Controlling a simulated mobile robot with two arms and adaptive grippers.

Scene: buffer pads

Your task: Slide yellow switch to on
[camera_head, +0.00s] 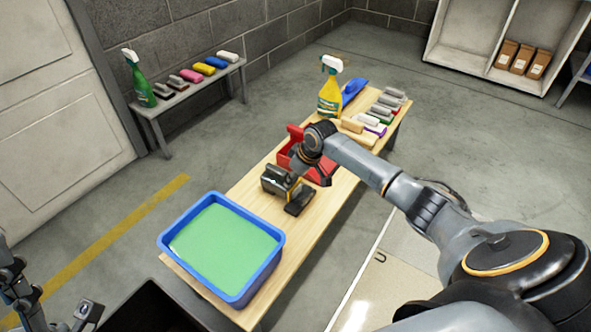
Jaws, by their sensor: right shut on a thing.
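A small dark grey and black device (273,182) sits on the wooden table, between the blue tub and the red container. A small yellow spot shows on its right side, too small to make out as a switch or read its position. My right gripper (297,172) reaches down over the device from the upper right. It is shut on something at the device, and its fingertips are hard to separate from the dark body. A flat black part (299,201) lies at the device's lower right. My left gripper (86,312) is at the lower left, away from the table, its jaws unclear.
A blue tub (275,262) with a green surface fills the table's near end. A red container (291,140) stands just behind my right wrist. A side bench (172,106) holds a green bottle (141,85) and several more pads.

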